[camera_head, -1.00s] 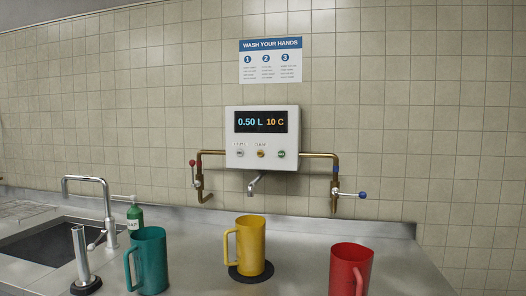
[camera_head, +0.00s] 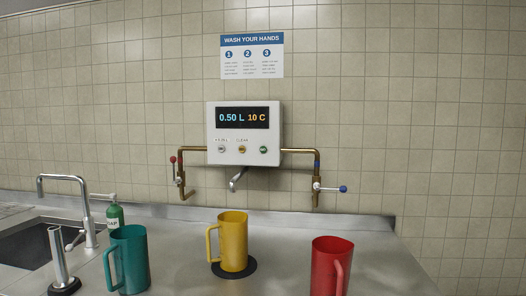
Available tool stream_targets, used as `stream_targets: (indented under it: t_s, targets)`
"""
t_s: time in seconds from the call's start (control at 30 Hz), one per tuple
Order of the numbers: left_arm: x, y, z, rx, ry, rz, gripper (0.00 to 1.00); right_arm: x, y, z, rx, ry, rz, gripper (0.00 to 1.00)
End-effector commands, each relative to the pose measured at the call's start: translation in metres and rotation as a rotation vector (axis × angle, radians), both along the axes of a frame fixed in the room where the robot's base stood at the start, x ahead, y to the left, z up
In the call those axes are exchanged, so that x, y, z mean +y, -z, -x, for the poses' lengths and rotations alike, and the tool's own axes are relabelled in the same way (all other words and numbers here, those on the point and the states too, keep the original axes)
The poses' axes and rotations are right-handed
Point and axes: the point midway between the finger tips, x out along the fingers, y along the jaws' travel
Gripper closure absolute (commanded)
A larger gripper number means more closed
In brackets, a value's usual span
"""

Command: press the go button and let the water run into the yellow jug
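The yellow jug (camera_head: 233,243) stands upright on a black round mat (camera_head: 248,270) on the steel counter, its handle to the left. Above and behind it is a white dispenser box (camera_head: 245,180) on the tiled wall. Its display (camera_head: 243,118) reads 0.50 L and 10 C. Below the display are a grey button (camera_head: 221,149), an amber button (camera_head: 242,149) and a green button (camera_head: 263,149). A metal spout (camera_head: 237,181) comes out under the box, above the jug. No water stream shows. Neither of my grippers is in view.
A teal jug (camera_head: 129,262) stands to the left and a red jug (camera_head: 330,268) to the right. A sink tap (camera_head: 88,215), a green soap bottle (camera_head: 114,217) and an upright metal tube (camera_head: 58,255) are at left. Pipes with a red valve (camera_head: 174,160) and a blue valve (camera_head: 342,189) flank the box.

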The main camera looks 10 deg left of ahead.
Motion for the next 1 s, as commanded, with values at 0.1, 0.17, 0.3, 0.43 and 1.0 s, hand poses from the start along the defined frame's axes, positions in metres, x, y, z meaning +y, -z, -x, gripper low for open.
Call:
stream_targets:
  t_s: [0.1,0.17,0.3,0.43,1.0]
  targets:
    - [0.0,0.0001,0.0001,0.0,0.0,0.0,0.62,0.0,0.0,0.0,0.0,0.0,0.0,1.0]
    - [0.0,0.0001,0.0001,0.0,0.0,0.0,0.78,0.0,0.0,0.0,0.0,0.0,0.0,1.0]
    - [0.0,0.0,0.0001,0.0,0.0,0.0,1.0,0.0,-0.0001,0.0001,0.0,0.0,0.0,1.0]
    - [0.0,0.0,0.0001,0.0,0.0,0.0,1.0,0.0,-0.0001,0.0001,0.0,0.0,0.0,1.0]
    - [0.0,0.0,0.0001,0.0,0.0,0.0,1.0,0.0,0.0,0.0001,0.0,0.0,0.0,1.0]
